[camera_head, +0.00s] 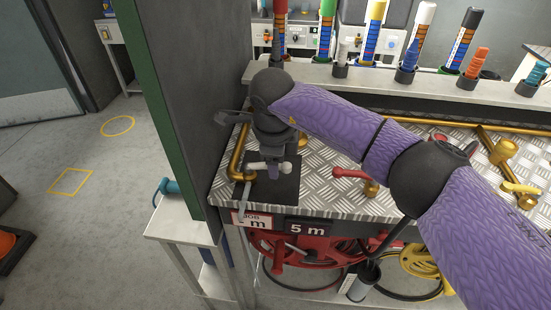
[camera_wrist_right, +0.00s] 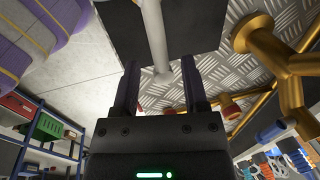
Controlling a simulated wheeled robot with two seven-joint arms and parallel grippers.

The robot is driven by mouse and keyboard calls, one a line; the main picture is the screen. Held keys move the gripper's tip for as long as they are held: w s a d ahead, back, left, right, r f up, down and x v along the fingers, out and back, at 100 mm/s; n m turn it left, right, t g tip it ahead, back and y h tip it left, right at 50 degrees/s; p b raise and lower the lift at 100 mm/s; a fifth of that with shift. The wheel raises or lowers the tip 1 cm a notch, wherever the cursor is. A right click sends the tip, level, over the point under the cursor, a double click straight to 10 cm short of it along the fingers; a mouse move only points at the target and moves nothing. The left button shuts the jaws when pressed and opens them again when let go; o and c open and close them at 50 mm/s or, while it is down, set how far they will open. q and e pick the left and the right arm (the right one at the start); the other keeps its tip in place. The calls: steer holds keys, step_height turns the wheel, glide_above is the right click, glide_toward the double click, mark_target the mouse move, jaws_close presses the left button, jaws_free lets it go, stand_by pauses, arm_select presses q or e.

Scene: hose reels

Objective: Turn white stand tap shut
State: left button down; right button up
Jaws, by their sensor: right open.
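The white tap's lever (camera_head: 256,167) sits over a dark plate (camera_head: 287,189) at the left end of the metal counter. My right gripper (camera_head: 274,171) points down over it. In the right wrist view the white lever (camera_wrist_right: 153,35) runs down between the two open fingers (camera_wrist_right: 159,66), with its rounded end near the fingertips. There is a gap on each side, so the fingers do not clearly touch it. The tap's body is mostly hidden by my wrist. My left gripper is not in view.
A brass pipe (camera_head: 236,157) stands just left of the plate. A grey post with a green edge (camera_head: 163,100) rises at left. A red reel (camera_head: 300,247) hangs below.

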step_height(320, 180, up, 9)
steer(key=s+p, duration=0.1)
steer(key=shift+s+a+p, duration=0.2)
steer(key=shift+s+p, duration=0.15)
steer(key=shift+p, duration=0.05)
